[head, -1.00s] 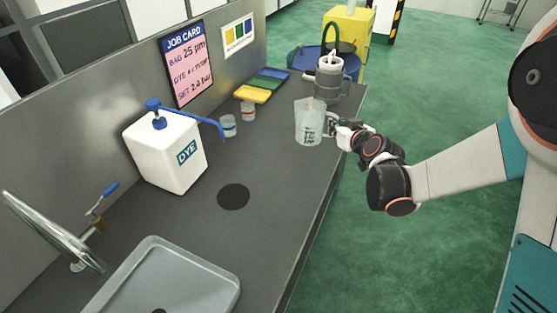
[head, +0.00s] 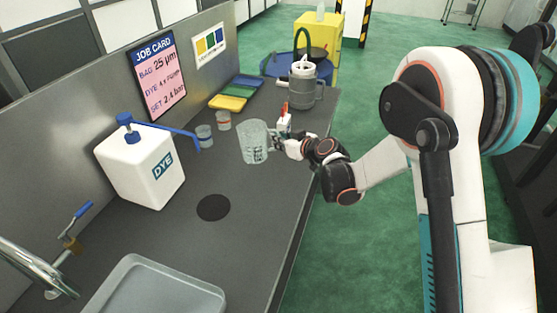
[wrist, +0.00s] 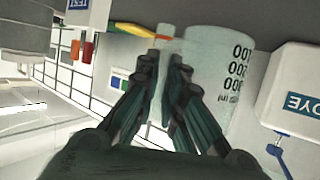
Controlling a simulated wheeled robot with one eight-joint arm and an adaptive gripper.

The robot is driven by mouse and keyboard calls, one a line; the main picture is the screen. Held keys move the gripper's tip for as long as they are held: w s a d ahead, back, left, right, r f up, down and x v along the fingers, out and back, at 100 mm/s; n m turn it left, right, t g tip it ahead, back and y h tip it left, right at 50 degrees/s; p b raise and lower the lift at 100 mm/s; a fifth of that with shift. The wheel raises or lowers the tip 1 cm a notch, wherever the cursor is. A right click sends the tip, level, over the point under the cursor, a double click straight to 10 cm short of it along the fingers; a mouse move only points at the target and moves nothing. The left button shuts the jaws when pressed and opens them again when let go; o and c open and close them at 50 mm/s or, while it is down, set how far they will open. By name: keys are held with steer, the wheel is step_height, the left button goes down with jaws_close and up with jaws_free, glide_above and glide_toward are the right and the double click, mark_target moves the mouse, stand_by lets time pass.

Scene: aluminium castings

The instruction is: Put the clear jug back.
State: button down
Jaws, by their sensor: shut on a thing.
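The clear jug (head: 253,142) is a see-through measuring jug with dark markings. It is upright in the head view, over the right part of the grey counter. My gripper (head: 279,146) is at its right side, shut on its handle. In the wrist view the jug (wrist: 218,75) stands just beyond my fingers (wrist: 163,75), which close around the handle. Whether its base touches the counter is hard to tell. A round dark disc (head: 213,207) lies flat on the counter, nearer than the jug and to its left, with nothing on it.
A white DYE container (head: 140,170) with a blue spout stands left of the disc. Two small cups (head: 204,136) stand behind. A grey lidded canister (head: 303,88) is at the far end. A grey tray (head: 150,292) is at the front. Coloured trays (head: 228,102) lie by the wall.

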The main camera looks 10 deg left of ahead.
step_height(320, 180, down, 7)
steer(key=shift+f+b, duration=0.1)
steer(key=shift+b, duration=0.75)
steer(key=c, duration=1.7)
jaws_free()
steer(key=shift+d, duration=0.1)
steer(key=s+d+r+m+h+p, duration=0.1)
steer(key=s+d+r+m+h, duration=0.1)
steer(key=s+d+r, duration=0.75)
steer(key=s+d+r+m+h+p, duration=0.1)
steer(key=s+d+r+m+h, duration=0.15)
steer(key=s+d+r, duration=0.65)
steer(key=s+d+r+m+h, duration=0.1)
steer(key=s+d+m+h, duration=0.2)
steer(key=s+d, duration=0.6)
steer(key=s+d+r+m+g+h, duration=0.1)
steer(key=s+d+r+m+h, duration=0.1)
steer(key=s+d, duration=0.7)
steer(key=shift+s+d+r+m+h, duration=0.2)
steer(key=shift+d+m+h, duration=0.35)
steer(key=shift+d, duration=0.55)
